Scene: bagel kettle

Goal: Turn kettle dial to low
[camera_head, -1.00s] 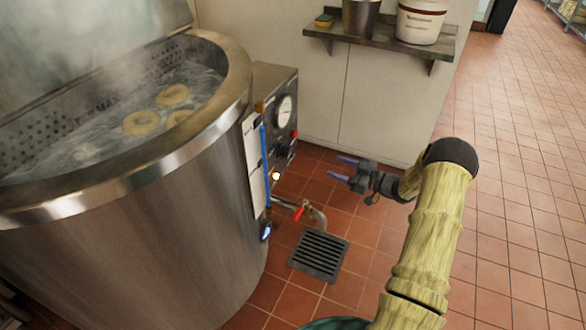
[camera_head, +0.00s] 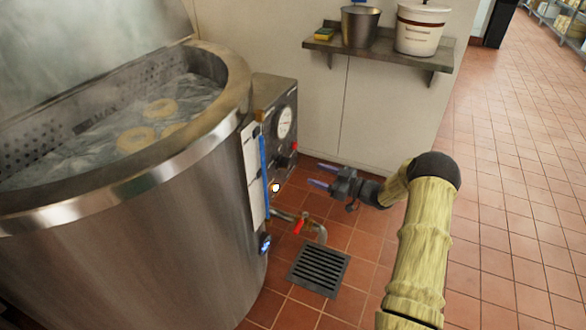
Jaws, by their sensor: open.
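The large steel kettle (camera_head: 140,240) fills the left side, with steaming water and several bagels (camera_head: 136,139) floating in it. Its control box (camera_head: 268,96) is on the right side of the kettle, with a round white gauge (camera_head: 285,122) on its panel. A dark dial (camera_head: 282,160) sits below the gauge; its pointer setting is too small to read. A lit lamp (camera_head: 275,187) is lower on the panel. My gripper (camera_head: 322,175) is open and empty, its two bluish fingers pointing left at the panel, a short way right of the dial and apart from it.
A red-handled drain valve (camera_head: 299,226) and a floor grate (camera_head: 319,269) lie below the panel. A wall shelf (camera_head: 380,55) holds a metal pot (camera_head: 360,26), a white bucket (camera_head: 420,28) and a sponge (camera_head: 324,33). Tiled floor at right is clear.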

